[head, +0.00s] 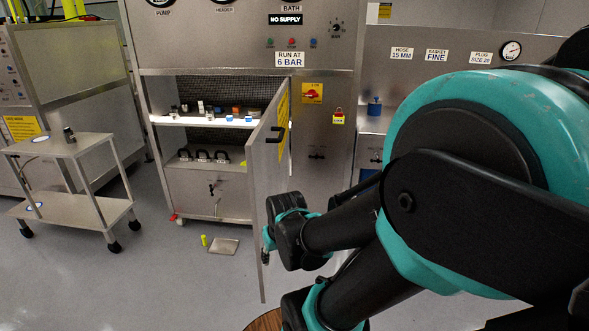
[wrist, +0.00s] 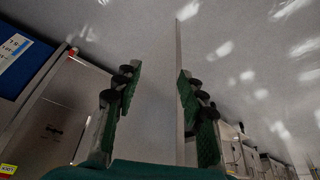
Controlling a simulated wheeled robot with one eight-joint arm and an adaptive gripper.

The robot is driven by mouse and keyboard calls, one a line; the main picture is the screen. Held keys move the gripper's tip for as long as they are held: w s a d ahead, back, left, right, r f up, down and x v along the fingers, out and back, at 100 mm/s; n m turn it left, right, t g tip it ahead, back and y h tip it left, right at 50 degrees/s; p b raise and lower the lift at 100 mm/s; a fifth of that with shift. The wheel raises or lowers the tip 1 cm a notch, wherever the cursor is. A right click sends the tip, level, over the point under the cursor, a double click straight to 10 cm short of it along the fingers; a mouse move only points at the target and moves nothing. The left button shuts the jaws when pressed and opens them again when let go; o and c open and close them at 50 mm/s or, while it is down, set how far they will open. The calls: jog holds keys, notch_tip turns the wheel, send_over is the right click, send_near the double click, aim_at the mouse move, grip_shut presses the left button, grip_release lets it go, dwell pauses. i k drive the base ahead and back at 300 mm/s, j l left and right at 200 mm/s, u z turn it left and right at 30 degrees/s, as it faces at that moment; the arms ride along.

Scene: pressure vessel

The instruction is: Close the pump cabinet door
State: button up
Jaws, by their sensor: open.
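The pump cabinet door (head: 264,195) stands swung open, seen nearly edge-on, with a dark handle (head: 274,134) and a yellow label on it. My gripper (head: 267,243) is at the lower part of the door, beside its right side in the head view. In the wrist view my gripper (wrist: 160,105) has its two green-padded fingers apart. A pale upright panel edge (wrist: 179,90), which looks like the door's, lies between the fingers, closer to the right one. I cannot tell whether either finger touches it. The cabinet's opening (head: 210,105) shows shelves behind the door.
A steel cart (head: 75,150) stands at the left. A flat plate (head: 224,246) and a small yellow-green cylinder (head: 204,241) lie on the floor before the cabinet. Small items stand on the cabinet shelf (head: 175,120). Floor left of the door is mostly clear.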

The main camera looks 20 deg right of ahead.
aim_at(268, 147)
jog(key=i+l, duration=0.15)
jog(key=l, duration=0.2)
jog(key=i+l, duration=0.15)
jog(key=l, duration=0.25)
jog(key=i+l, duration=0.2)
jog(key=l, duration=0.15)
